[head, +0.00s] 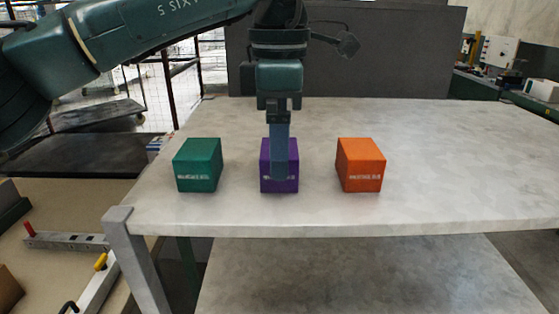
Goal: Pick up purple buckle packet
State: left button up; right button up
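The purple buckle packet (265,165) is a box standing on the grey table near its front edge, between a green box and an orange box. My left gripper (280,176) points straight down at it, and its near finger covers the middle of the packet's front. I see the fingers edge-on, so their gap is hidden. I cannot tell whether they touch the packet. The packet appears to rest on the table. My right gripper is not in view.
A green box (197,168) stands to the left of the purple packet and an orange box (361,167) to the right, each with a gap. The grey table (460,165) is clear on the right. A dark panel (400,60) stands behind it.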

pick_arm(q)
jog(key=shift+f, duration=1.4)
jog(key=shift+c, duration=0.4)
jog(key=c, duration=1.1)
